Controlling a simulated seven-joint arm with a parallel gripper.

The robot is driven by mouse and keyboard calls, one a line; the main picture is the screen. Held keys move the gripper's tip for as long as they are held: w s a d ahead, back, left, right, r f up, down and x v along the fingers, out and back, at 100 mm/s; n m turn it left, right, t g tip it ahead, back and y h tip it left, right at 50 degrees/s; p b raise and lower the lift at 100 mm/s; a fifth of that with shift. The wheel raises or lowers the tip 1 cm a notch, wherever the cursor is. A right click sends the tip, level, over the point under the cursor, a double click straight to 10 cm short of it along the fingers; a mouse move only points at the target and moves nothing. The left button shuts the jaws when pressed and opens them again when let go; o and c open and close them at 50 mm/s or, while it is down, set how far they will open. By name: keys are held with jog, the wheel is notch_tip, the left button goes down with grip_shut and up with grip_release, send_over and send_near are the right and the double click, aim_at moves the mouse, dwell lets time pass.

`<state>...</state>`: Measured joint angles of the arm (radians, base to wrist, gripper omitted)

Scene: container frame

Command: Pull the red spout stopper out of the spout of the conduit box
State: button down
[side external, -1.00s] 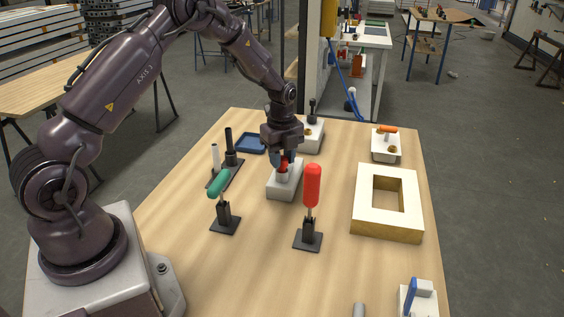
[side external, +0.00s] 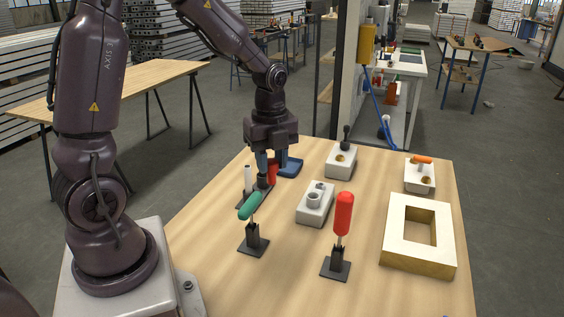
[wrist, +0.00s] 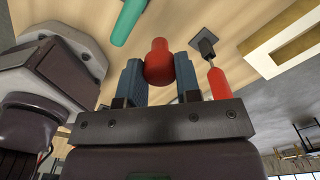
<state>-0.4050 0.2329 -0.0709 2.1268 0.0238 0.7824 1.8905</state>
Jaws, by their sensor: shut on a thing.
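My gripper (side external: 272,168) is shut on the red spout stopper (side external: 272,174), held between its blue fingers. In the wrist view the stopper (wrist: 158,60) sits between the two fingertips. The pale grey conduit box (side external: 312,214) stands on the table to the right of my gripper. Its spout (side external: 313,199) stands up from the top and is empty. The stopper is clear of the box, in front of the dark peg rack in the side view. The lower end of the stopper is hard to make out.
A green-handled tool (side external: 250,206) and a red-handled tool (side external: 343,214) stand in black holders near the front. A white peg (side external: 248,177) rises from the rack beside my gripper. A cream frame (side external: 445,253) and two more boxes stand right.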

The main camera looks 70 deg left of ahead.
aim_at(271, 161)
jog(key=shift+s+r, duration=0.1)
jog(key=shift+r, duration=2.25)
